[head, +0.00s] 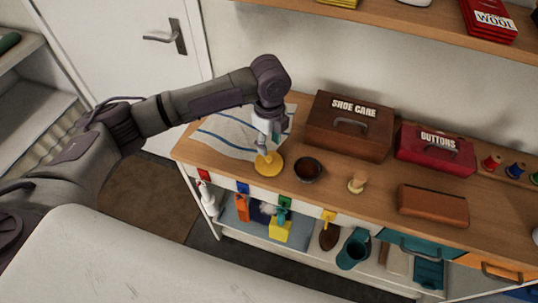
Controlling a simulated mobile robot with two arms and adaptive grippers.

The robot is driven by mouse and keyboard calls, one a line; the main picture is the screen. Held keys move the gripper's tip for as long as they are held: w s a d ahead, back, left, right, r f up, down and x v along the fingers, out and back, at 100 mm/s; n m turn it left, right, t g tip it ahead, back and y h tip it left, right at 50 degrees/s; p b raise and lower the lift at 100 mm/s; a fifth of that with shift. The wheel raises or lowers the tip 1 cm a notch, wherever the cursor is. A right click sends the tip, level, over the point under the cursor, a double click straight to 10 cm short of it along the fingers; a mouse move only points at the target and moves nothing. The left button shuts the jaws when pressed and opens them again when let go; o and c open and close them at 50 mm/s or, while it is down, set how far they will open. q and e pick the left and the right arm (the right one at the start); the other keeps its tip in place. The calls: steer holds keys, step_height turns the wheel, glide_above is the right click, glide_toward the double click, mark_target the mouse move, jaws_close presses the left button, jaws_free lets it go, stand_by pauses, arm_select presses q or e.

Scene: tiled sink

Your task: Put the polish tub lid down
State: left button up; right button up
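The polish tub lid (269,166) is a yellow disc, lying level at the left part of the wooden counter, near its front edge. My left gripper (262,150) points down onto it, and its narrow fingers look shut on the lid's top. Whether the lid touches the counter or hangs just above it is hard to tell. The open polish tub (307,169), round with dark contents, stands just right of the lid, apart from it. My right gripper is not in view.
A striped cloth (232,133) lies behind the lid. A brown SHOE CARE box (348,127) and a red BUTTONS box (434,150) stand at the back. A small wooden-handled item (357,182) and a brown case (433,205) are further right. A shelf (430,20) overhangs the counter.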

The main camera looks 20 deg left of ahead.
mark_target(270, 157)
arm_select(q)
steer(key=shift+r+b, duration=0.4)
steer(key=shift+r, duration=2.35)
